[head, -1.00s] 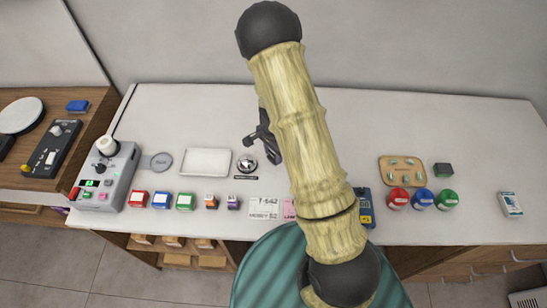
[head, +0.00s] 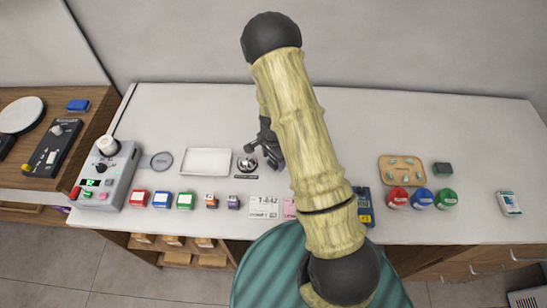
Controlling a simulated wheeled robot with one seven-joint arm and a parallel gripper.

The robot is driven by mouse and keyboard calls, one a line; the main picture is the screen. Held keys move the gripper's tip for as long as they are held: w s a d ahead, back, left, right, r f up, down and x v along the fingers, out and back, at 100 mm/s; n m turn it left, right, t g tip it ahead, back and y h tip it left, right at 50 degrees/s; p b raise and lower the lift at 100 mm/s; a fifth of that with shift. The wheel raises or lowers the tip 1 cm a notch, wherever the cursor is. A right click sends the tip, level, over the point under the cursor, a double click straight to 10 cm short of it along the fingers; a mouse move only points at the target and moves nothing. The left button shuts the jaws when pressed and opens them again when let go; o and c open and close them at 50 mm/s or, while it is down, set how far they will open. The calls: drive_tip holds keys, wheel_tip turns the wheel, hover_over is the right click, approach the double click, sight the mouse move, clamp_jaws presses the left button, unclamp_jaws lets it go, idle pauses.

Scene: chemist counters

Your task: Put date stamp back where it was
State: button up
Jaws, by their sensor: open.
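I cannot tell for sure which thing is the date stamp. Two small stamp-like blocks, one orange and dark (head: 211,201) and one purple and dark (head: 233,202), stand near the counter's front edge. Part of the gripper is hidden by my arm. I see nothing held between the fingers.
On the white counter are a white tray (head: 206,161), a grey control box (head: 108,178), coloured boxes (head: 162,200), a wooden board (head: 402,158), and red, blue and green jars (head: 421,199). The counter's back strip is clear. My arm covers its middle.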

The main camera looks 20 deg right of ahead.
wheel_tip(320, 180, up, 12)
drive_tip(key=b, duration=0.2)
drive_tip(key=shift+r, duration=0.15)
idle(0.4)
drive_tip(key=shift+w, duration=0.1)
drive_tip(key=s+r+n+t, duration=0.2)
drive_tip(key=s+r+n, duration=0.9)
drive_tip(key=s, duration=0.3)
drive_tip(key=shift+s+r+n+t, duration=0.2)
drive_tip(key=shift+s+n+t, duration=0.1)
drive_tip(key=shift+n, duration=0.5)
drive_tip(key=shift+w+d, duration=0.1)
